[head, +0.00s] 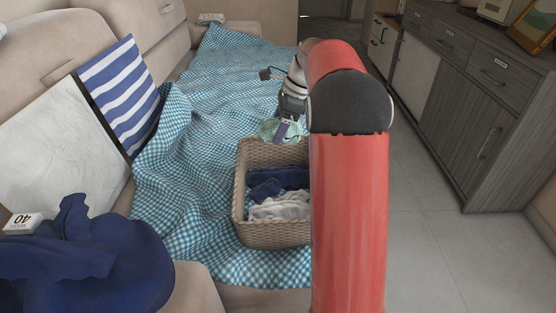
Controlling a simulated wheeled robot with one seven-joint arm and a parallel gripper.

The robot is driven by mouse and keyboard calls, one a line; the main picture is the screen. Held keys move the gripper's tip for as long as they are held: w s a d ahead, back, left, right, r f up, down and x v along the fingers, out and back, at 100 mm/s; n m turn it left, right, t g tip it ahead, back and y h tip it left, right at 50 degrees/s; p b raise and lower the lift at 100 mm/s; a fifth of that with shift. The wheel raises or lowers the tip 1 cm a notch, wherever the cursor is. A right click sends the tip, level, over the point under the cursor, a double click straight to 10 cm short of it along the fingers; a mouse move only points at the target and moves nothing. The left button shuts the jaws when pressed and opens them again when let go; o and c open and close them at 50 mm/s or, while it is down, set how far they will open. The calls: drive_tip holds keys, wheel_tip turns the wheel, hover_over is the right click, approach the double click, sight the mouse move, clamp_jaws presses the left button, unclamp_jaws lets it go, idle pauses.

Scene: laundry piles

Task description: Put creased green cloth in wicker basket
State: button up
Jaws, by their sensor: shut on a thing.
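The creased green cloth (268,129) is pale green and hangs at my gripper (284,124), over the far rim of the basket. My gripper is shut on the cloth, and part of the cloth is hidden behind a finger. The wicker basket (272,236) is light brown and stands on the checked blanket. It holds dark blue cloth (288,176) and whitish cloth (282,208). My red arm covers the basket's right side.
A teal checked blanket (190,205) covers the sofa seat. A striped cushion (122,92) and a white cushion (62,150) lean at left. A navy cloth (85,255) lies at front left. Grey cabinets (455,105) stand right, beyond clear floor (430,235).

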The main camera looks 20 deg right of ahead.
wheel_tip(320, 180, down, 10)
drive_tip(key=shift+r+b, duration=0.1)
drive_tip(key=shift+b, duration=0.3)
drive_tip(key=shift+f, duration=0.65)
drive_tip(key=o, duration=1)
drive_tip(key=shift+c, duration=0.2)
